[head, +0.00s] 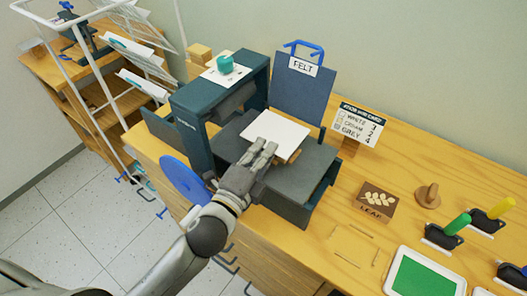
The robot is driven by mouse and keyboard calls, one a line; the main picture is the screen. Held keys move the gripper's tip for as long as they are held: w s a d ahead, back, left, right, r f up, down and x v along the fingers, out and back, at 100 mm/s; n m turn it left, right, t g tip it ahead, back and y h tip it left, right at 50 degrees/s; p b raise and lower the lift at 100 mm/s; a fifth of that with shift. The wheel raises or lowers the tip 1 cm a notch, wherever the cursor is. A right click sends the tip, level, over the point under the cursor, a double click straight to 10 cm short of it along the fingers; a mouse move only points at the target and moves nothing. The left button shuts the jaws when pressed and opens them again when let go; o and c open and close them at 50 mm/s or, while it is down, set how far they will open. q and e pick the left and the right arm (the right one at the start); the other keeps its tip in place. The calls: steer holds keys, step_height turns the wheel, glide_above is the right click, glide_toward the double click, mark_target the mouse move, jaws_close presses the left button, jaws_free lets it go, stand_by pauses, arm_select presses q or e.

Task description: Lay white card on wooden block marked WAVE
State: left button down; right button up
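The white card (275,131) lies flat at the middle of the dark press bed (303,178). My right gripper is out of view.
The press frame (196,130) stands left of the card, with a blue wheel (184,181). A FELT panel (300,84) rises behind. A LEAF block (374,201), a wooden knob (427,196), a green ink tray (424,277) and rollers sit right. An empty outlined spot (355,244) is in front.

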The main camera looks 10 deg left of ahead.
arm_select(q)
steer(key=shift+f, duration=0.6)
steer(key=shift+s+f+b, duration=0.25)
steer(key=shift+f+b, duration=0.25)
steer(key=shift+f, duration=0.2)
steer(key=c, duration=1.6)
jaws_free()
steer(key=shift+w+d, duration=0.1)
steer(key=shift+w, duration=0.1)
steer(key=shift+c, duration=0.2)
steer(key=shift+r, duration=0.1)
steer(key=shift+r+p, duration=0.5)
steer(key=shift+r, duration=0.05)
steer(key=b+v, duration=0.3)
steer(key=v, duration=0.8)
steer(key=shift+s+r, duration=0.35)
steer(key=shift+r, duration=0.05)
